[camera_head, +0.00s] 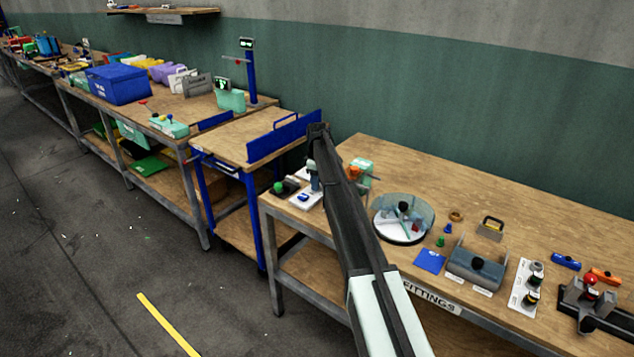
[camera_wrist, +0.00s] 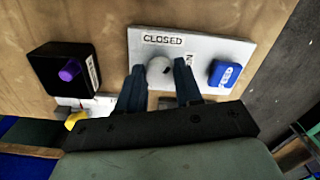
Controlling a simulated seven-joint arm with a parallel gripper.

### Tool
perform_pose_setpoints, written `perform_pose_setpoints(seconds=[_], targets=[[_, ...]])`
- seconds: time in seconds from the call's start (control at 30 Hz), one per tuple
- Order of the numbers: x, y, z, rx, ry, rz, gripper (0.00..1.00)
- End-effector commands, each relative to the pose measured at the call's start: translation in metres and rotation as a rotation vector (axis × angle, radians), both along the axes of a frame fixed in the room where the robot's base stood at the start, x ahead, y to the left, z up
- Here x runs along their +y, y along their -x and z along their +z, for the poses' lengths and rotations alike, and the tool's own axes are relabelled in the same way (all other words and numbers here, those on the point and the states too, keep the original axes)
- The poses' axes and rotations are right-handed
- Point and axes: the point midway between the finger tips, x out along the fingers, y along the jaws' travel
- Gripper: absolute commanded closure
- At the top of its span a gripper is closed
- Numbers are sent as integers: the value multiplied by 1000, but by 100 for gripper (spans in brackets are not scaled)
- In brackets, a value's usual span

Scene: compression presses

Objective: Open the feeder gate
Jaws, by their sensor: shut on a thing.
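The feeder gate's light grey plate (camera_wrist: 215,45) lies on the wooden bench in the wrist view. It bears a label reading CLOSED, a second label partly hidden by a finger, and a blue button (camera_wrist: 226,73) marked FEED. A pale round knob (camera_wrist: 159,72) stands on the plate beside the CLOSED label. My gripper (camera_wrist: 159,67) is shut on this knob, one dark finger on each side. In the head view the plate (camera_head: 314,199) is at the bench's left end, with my gripper (camera_head: 315,184) over it. My arm hides part of that area.
A black box with a purple button (camera_wrist: 69,72) stands left of the plate. A yellow piece (camera_wrist: 75,121) is below it. In the head view, a round clear-walled dish (camera_head: 403,236) and several fittings stand further right. A blue-edged cart (camera_head: 232,140) adjoins the bench's left.

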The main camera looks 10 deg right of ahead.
Motion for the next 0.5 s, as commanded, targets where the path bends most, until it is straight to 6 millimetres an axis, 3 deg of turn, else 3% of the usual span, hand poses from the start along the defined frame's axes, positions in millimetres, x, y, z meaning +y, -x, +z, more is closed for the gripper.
perform_pose_setpoints(seconds=[0.5], targets=[[0,2,0,0,1,-492,96]])
